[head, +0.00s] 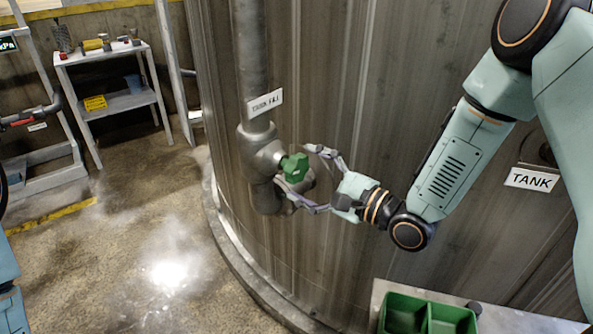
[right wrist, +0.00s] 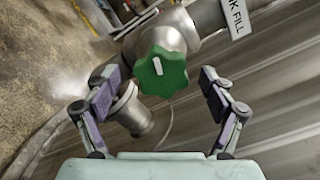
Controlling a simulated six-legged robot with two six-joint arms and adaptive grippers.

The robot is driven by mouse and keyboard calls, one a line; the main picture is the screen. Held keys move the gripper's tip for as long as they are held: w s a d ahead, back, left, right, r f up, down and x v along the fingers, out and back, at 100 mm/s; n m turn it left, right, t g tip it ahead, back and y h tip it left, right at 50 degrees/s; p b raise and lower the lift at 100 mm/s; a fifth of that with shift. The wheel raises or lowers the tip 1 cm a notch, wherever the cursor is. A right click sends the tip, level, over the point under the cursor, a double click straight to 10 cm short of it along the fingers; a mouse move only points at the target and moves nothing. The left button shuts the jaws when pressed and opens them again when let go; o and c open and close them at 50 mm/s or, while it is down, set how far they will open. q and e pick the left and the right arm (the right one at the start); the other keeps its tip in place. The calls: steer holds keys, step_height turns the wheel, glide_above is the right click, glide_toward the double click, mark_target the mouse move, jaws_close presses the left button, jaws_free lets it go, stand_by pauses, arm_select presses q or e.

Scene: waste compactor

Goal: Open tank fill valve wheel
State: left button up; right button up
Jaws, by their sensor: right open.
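The green valve wheel (head: 294,167) sits on the grey valve body (head: 262,152) of a vertical pipe against the tank, below a tag that reads as tank fill. In the right wrist view the lobed green wheel (right wrist: 162,72) shows a white mark on its face. My right gripper (head: 300,172) is open, with its fingers spread on either side of the wheel. In the right wrist view its fingers (right wrist: 160,90) stand apart from the wheel, with gaps on both sides. My left gripper is not in view; only a bit of my left arm shows at the left edge.
The curved tank wall (head: 370,110) stands close behind the valve. A TANK sign (head: 531,179) is at the right. Green bins (head: 430,316) are at the bottom right. A shelf (head: 115,100) with small items stands at the back left. The floor in between is clear.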

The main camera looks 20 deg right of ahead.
steer(key=shift+w+a+f, duration=0.15)
steer(key=shift+w+f, duration=0.05)
steer(key=shift+w, duration=0.85)
steer(key=shift+w+a+r, duration=0.1)
steer(key=shift+a, duration=0.3)
steer(key=shift+d, duration=0.3)
steer(key=c, duration=0.4)
steer(key=shift+a, duration=0.2)
steer(key=c, duration=0.3)
steer(key=shift+d, duration=0.1)
steer(key=c, duration=0.5)
